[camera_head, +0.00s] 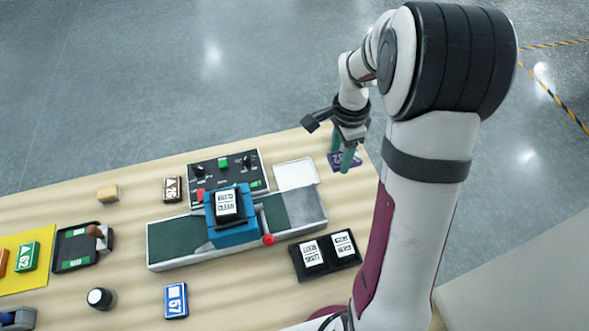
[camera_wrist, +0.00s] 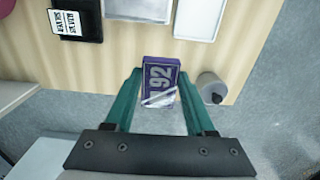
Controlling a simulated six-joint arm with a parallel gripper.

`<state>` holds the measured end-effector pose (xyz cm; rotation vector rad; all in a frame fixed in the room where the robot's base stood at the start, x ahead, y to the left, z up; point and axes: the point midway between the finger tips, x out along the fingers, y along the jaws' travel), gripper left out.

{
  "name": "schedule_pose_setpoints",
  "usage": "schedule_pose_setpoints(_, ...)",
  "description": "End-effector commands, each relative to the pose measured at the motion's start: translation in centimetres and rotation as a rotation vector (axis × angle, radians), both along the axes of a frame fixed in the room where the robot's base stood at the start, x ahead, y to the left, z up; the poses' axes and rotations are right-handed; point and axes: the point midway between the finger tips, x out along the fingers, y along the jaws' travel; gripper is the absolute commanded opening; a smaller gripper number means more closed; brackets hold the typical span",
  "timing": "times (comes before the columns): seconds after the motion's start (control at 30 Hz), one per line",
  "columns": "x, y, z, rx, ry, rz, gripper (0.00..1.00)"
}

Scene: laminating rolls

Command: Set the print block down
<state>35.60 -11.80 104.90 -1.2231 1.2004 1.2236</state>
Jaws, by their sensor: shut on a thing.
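A purple print block (camera_wrist: 160,76) marked 92 sits between the teal fingers of my gripper (camera_wrist: 160,84) in the wrist view, its printed face toward the camera. My gripper is shut on it. A pale, clear patch shows across the block's near end. In the head view my gripper (camera_head: 343,159) points down at the back right corner of the wooden table, with the purple block (camera_head: 352,159) at its fingertips and partly hidden by them. I cannot tell whether the block touches the table.
A pale tray (camera_head: 296,174) lies left of the block, beside the laminator (camera_head: 233,243) and its control panel (camera_head: 222,166). A black holder (camera_head: 325,258) with white labels lies nearer. The wrist view shows a grey cylinder (camera_wrist: 210,84) right of the block, near the table edge.

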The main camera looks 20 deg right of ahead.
Motion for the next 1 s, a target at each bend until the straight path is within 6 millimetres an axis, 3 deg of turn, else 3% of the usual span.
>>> schedule_pose_setpoints(0.3,4.8,7.2,-5.3,0.0,0.003,-0.016,0.0)
schedule_pose_setpoints(0.4,5.9,8.8,-6.4,0.0,0.001,-0.017,0.0)
schedule_pose_setpoints(0.7,6.4,9.5,-10.7,0.0,0.001,-0.019,0.0)
schedule_pose_setpoints(1.0,6.4,9.5,-11.0,0.001,0.0,-0.02,0.0)
